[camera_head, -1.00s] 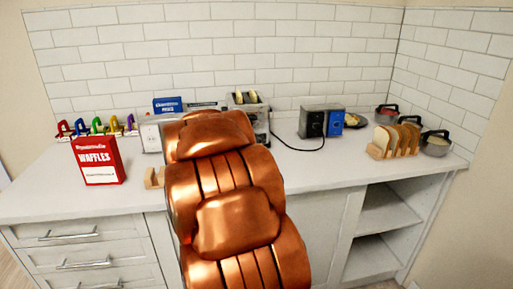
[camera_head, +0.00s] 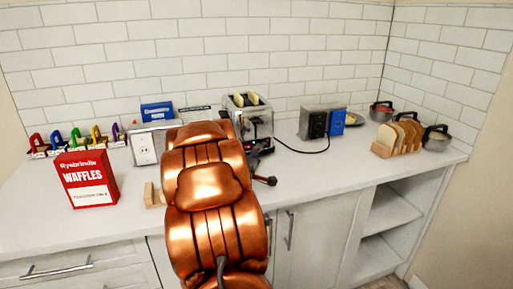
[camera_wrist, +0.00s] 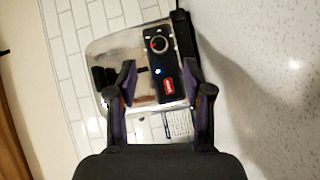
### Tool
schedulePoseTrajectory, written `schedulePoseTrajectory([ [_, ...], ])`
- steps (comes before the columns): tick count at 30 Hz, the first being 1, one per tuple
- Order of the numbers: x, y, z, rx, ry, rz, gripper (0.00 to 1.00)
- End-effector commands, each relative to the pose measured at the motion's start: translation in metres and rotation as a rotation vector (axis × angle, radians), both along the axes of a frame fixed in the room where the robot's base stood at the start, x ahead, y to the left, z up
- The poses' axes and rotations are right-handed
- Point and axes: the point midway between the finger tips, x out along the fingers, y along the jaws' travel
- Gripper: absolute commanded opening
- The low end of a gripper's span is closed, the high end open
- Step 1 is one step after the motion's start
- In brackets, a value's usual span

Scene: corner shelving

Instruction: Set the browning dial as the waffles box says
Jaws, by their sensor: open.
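The red waffles box (camera_head: 88,180) stands upright on the counter at the left in the head view. Its lower small print is too small to read. The silver toaster (camera_head: 262,124) stands behind my copper arm with two bread slices in its top slots. In the wrist view the toaster's shiny face (camera_wrist: 140,60) has a black panel with a round browning dial (camera_wrist: 159,44), a small blue light and a red label. My gripper (camera_wrist: 159,72) is open and empty, its fingers spread in front of this panel. Whether they touch it is unclear. The dial's marks are unreadable.
A wall outlet box (camera_head: 144,148) and a blue box (camera_head: 157,111) are left of the toaster. A second appliance (camera_head: 311,123), a bread rack (camera_head: 381,150) and pots (camera_head: 435,139) stand right. Counter in front of the second appliance is clear.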

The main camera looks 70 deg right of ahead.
Motion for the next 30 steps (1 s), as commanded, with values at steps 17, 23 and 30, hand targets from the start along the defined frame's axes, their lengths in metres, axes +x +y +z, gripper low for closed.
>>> schedulePoseTrajectory([
  [17, 0.005, -0.063, -0.002, -0.003, -0.003, -0.001, 0.51],
  [23, 0.005, -0.068, -0.004, -0.002, -0.002, -0.001, 0.51],
  [30, 0.006, -0.067, -0.004, -0.001, -0.002, 0.001, 0.46],
])
